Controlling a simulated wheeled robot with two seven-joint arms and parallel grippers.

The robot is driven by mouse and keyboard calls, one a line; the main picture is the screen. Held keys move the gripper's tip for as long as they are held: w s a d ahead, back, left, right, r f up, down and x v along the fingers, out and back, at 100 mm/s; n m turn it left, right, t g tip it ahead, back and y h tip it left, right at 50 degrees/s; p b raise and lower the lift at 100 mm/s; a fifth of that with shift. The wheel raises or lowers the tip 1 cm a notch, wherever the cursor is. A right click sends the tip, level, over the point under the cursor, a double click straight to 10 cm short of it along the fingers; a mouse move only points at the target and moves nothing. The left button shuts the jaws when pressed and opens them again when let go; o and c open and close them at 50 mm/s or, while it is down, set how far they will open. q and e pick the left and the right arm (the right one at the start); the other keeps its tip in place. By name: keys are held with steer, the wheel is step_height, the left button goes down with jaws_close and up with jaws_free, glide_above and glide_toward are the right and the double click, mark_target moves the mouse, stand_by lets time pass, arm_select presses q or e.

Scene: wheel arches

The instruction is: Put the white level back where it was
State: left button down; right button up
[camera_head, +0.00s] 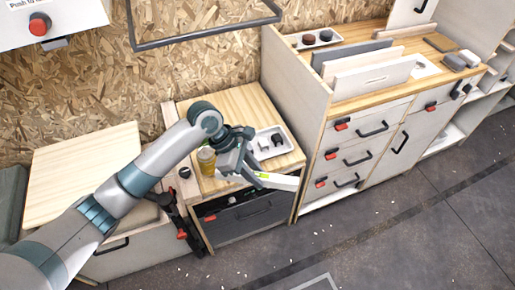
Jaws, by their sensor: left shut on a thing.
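The white level (276,181) with a small green-yellow vial is in the head view, near the picture's middle. My left gripper (246,172) is shut on the level near its left end. The level sticks out to the right of the gripper, over or just in front of the low wooden-topped cabinet (232,104). I cannot tell whether it touches the cabinet. The fingertips are partly hidden by the gripper body. My right gripper is not in view.
A white tray (286,146) with dark items and a yellowish jar (206,160) stand on the low cabinet. Below is a dark drawer (240,222). A taller cabinet (308,120) with upright boards stands to the right. The grey floor (400,235) in front is mostly clear.

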arm_select(q)
steer(key=shift+s+a+r+m+g, duration=0.45)
steer(key=shift+r+m, duration=0.1)
steer(key=shift+m, duration=0.35)
steer(key=s+a+r+m+g+y, duration=0.2)
steer(key=s+a+r+m+y, duration=0.1)
steer(key=a+r+m, duration=0.4)
steer(key=s+a+r+m+g+y, duration=0.2)
steer(key=a+r+m, duration=0.4)
steer(key=a, duration=0.5)
steer(key=shift+s+a+r+m+y, duration=0.2)
steer(key=shift+s+r+m+y, duration=0.15)
steer(key=shift+s+m+y, duration=0.25)
